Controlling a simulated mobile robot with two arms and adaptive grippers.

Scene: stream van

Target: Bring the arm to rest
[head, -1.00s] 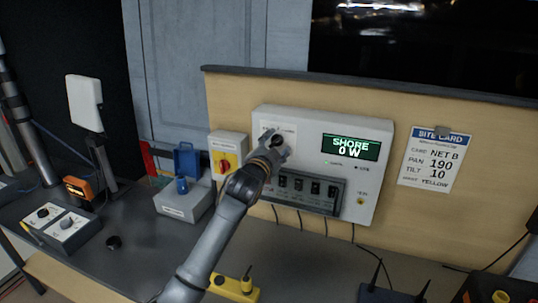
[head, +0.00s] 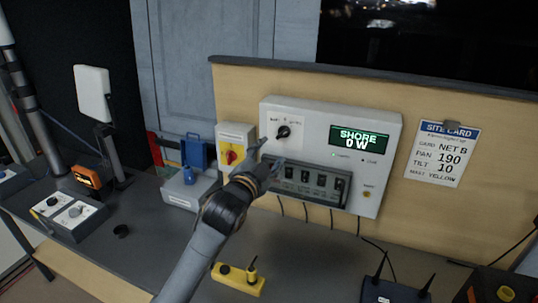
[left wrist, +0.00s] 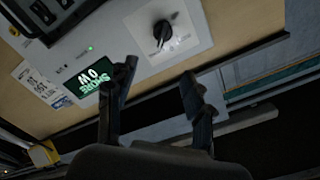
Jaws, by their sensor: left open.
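My left gripper (head: 266,160) is open and empty in front of the white power panel (head: 385,113), below and left of its black rotary knob (head: 283,131). The left wrist view shows its two fingers (left wrist: 155,90) spread apart, with the knob (left wrist: 162,31) beyond them and clear of both. The panel's green display (head: 354,138) reads SHORE 0 W. The gripper and forearm hide part of the panel's lower left and the bench. My right gripper is not in view.
A red and yellow switch box (head: 236,148) and a grey box with a blue lid (head: 187,188) stand left of the panel. A yellow strip (head: 238,280) lies in front on the bench. A site card (head: 442,153) hangs at right.

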